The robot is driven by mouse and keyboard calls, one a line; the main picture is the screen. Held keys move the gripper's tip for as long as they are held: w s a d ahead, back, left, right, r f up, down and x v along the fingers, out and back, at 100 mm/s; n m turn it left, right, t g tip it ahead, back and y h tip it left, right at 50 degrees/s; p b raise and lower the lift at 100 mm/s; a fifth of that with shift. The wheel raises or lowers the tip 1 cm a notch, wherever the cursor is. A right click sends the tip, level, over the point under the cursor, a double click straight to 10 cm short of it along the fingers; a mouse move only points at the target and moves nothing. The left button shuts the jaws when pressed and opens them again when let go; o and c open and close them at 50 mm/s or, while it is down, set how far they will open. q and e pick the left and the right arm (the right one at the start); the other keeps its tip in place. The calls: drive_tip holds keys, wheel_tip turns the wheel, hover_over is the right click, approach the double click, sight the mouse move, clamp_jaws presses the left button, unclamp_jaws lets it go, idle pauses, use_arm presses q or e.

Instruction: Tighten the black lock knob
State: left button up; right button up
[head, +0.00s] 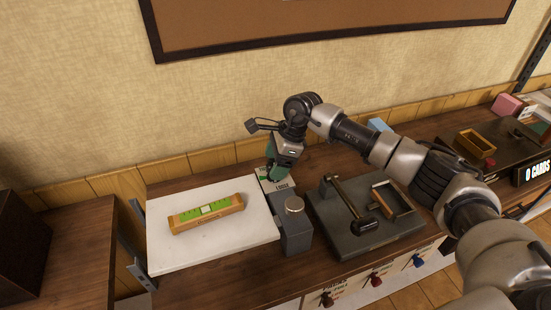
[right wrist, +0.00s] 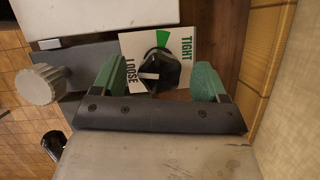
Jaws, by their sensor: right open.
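The black lock knob (right wrist: 158,70) shows in the right wrist view on a white dial plate (right wrist: 132,48) marked LOOSE and TIGHT, with a green sector at the top. The knob's white mark points left, toward LOOSE. My right gripper (right wrist: 158,76) is open, with one green finger on each side of the knob and a visible gap on both sides. In the head view my right gripper (head: 274,172) reaches down over the dial plate (head: 283,185) and hides the knob. My left gripper is in neither view.
A grey block (head: 296,236) with a silver round knob (head: 294,204) stands just in front of the dial. A dark press base (head: 345,240) with a lever (head: 345,198) is right. The wall is close behind.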

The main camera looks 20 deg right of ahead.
drive_tip(key=c, duration=0.9)
